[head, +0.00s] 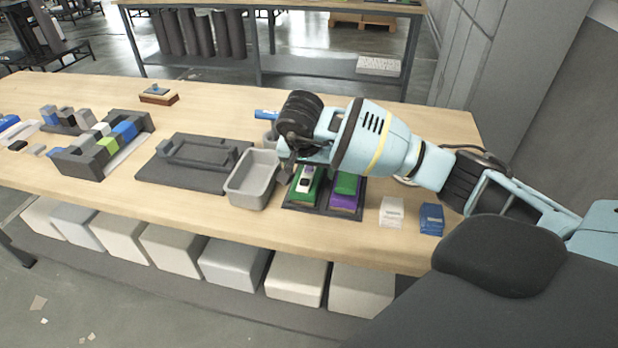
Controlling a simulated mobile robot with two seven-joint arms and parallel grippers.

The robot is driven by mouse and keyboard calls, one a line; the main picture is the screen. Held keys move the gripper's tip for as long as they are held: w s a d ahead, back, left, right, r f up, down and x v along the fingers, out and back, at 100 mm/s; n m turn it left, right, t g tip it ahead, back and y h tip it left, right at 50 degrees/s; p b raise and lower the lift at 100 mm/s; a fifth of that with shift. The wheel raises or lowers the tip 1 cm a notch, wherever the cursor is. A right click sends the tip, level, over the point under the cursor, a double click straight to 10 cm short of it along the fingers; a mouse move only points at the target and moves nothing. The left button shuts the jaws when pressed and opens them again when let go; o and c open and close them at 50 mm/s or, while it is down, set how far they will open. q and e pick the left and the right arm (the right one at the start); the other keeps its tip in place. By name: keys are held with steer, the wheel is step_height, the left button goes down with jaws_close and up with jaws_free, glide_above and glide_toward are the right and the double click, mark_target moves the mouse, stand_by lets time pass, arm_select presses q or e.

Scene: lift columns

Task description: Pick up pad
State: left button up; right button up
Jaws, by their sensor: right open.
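My right gripper (290,163) hangs over the left part of a dark tray (322,212), between a grey bin and the tray. It is open, and its fingers are partly hidden by the wrist. In the tray lie a green block with a white and dark top (304,184) and a purple block with a green top (345,190). I cannot tell for certain which item is the pad. My left gripper is not in view.
The grey bin (252,180) stands left of the tray. A dark fixture plate (190,162) and a rack with coloured blocks (100,145) are further left. White (391,212) and blue (431,219) items lie right of the tray. The table's back middle is mostly clear.

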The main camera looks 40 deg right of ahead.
steer(key=shift+c, duration=0.2)
steer(key=c, duration=1.2)
steer(key=shift+c, duration=0.4)
steer(key=shift+r, duration=0.15)
steer(key=shift+w+r, duration=0.1)
steer(key=shift+r, duration=0.4)
step_height(320, 180, up, 2)
steer(key=shift+r, duration=0.1)
steer(key=s+a+r+n+t+y, duration=0.1)
steer(key=s+a+n+y, duration=0.2)
steer(key=s+a+n, duration=0.7)
steer(key=s+a, duration=0.1)
steer(key=a, duration=0.3)
steer(key=shift+s+r+t+y, duration=0.3)
